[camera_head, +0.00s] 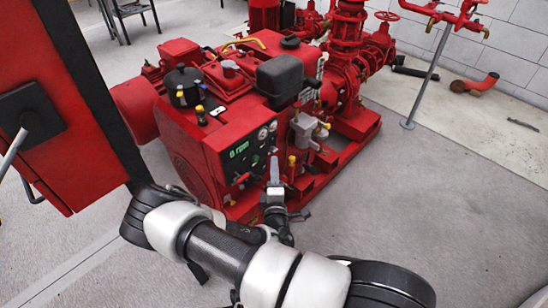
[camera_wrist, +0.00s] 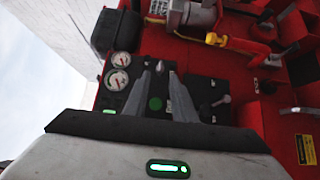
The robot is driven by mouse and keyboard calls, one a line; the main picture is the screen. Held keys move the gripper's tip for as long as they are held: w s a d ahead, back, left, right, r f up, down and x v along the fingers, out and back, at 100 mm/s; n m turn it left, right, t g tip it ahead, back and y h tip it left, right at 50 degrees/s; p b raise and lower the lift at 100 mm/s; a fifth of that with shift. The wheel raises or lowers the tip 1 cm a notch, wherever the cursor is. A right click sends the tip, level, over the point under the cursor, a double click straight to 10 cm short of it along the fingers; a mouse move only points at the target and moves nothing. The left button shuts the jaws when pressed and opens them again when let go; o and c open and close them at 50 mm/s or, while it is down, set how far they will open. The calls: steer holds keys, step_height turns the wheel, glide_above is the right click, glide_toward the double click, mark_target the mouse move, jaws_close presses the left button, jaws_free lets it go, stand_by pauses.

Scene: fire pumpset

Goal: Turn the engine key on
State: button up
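The red engine (camera_head: 240,110) has a dark control panel (camera_head: 232,166) on its front, with a green "0 rpm" display. My gripper (camera_head: 274,165) is in front of the panel's right side in the head view. In the wrist view its two fingers (camera_wrist: 159,74) are apart with nothing clearly held between them. A round green button (camera_wrist: 155,103) shows between the fingers, and a small pale part (camera_wrist: 159,67) shows by their tips. A grey lever-like part (camera_wrist: 216,102), possibly the key, is right of the fingers. I cannot tell for certain which part is the key.
Two round gauges (camera_wrist: 118,80) are left of the fingers in the wrist view. A yellow-handled valve (camera_wrist: 217,40) and red pipework are close by. A red cabinet (camera_head: 50,110) stands at the left. Grey floor (camera_head: 440,220) at the right is clear.

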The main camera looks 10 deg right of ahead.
mark_target(274, 153)
steer(key=w, duration=0.4)
steer(key=w+d, duration=0.1)
steer(key=w, duration=0.1)
steer(key=shift+b, duration=0.35)
jaws_close()
